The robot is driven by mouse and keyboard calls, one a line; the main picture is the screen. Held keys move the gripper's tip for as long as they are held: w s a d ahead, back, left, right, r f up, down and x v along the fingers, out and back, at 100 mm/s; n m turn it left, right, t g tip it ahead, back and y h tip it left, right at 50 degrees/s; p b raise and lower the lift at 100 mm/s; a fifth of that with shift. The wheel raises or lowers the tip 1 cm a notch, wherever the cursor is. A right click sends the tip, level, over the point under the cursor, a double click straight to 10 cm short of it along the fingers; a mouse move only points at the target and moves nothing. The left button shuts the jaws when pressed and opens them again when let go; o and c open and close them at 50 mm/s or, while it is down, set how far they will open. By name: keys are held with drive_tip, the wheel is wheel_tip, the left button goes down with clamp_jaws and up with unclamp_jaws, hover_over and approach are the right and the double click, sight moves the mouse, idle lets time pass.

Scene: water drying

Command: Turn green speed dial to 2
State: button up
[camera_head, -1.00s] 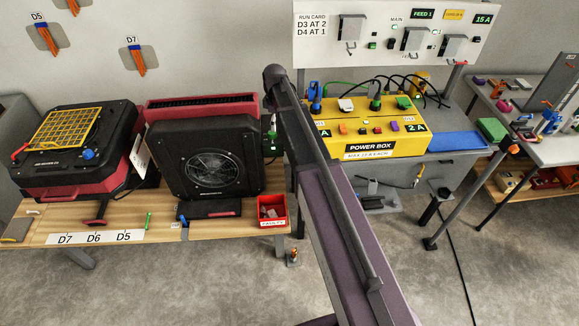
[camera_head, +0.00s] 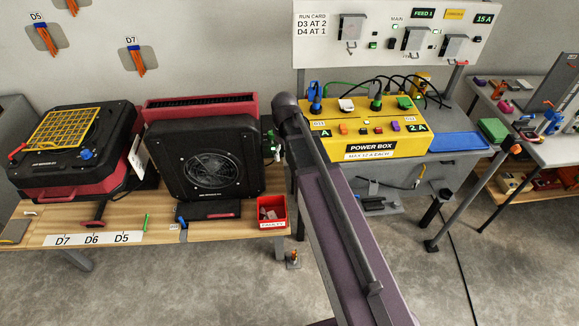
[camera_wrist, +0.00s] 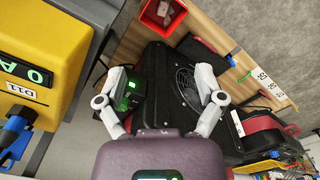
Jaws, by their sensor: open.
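The green speed dial appears as a small green-lit part (camera_wrist: 127,98) on a dark control block at the side of the black fan dryer (camera_wrist: 172,85), in the wrist view. Its setting is too small to read. In the head view a green spot (camera_head: 271,137) shows at the right side of the black fan dryer (camera_head: 205,160). My gripper (camera_wrist: 160,70) is open and empty in the wrist view. Its left finger is close to the green-lit part, and its right finger is over the dryer face. I cannot tell whether either touches. In the head view my arm hides the gripper.
The yellow power box (camera_head: 375,135) with cables and plugs stands right of my arm. A red bin (camera_head: 271,213) sits at the wooden bench's (camera_head: 215,227) front right corner. Another dryer (camera_head: 70,150) with a yellow grille stands at left. The run card (camera_head: 312,23) reads D3 at 2, D4 at 1.

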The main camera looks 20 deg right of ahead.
drive_tip(key=shift+s+f+m, duration=0.15)
drive_tip(key=shift+s+m, duration=0.5)
drive_tip(key=shift+s, duration=0.75)
drive_tip(key=shift+s+f+m, duration=0.15)
drive_tip(key=shift+s+m, duration=0.5)
drive_tip(key=shift+s, duration=0.7)
drive_tip(key=s+m, duration=0.3)
drive_tip(key=s, duration=0.4)
drive_tip(key=shift+s+a, duration=0.1)
